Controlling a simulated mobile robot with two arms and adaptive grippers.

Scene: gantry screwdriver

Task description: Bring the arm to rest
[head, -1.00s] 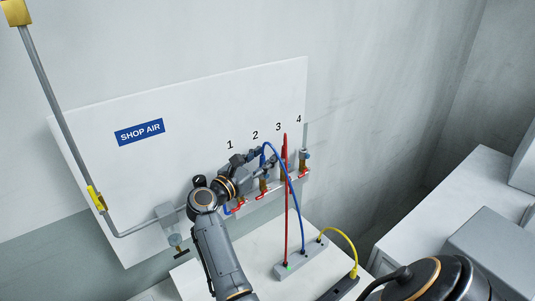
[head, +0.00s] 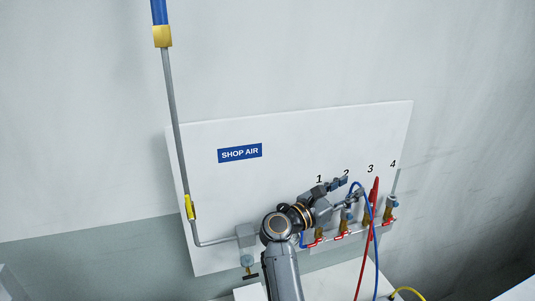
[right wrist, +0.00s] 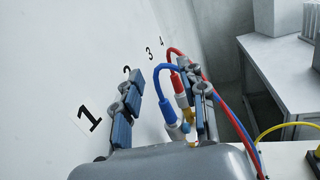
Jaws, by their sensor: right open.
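My right gripper (head: 346,188) is at the white board, in front of the labels 1 and 2. Its fingers are spread, and it also shows in the right wrist view (right wrist: 166,95). The blue hose (head: 361,190) arches up close to the fingertips. In the right wrist view, the blue hose's end fitting (right wrist: 172,118) and a red hose's fitting (right wrist: 181,88) appear between or behind the fingers. I cannot tell whether a finger touches them. My right forearm hides part of the board's lower edge. My left gripper is not in view.
The white board (head: 205,180) carries a SHOP AIR sign (head: 240,153) and a row of brass valves with red handles (head: 342,234) under labels 1 to 4. A grey pipe (head: 170,110) runs down at left. A white table (right wrist: 290,60) stands at right in the wrist view.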

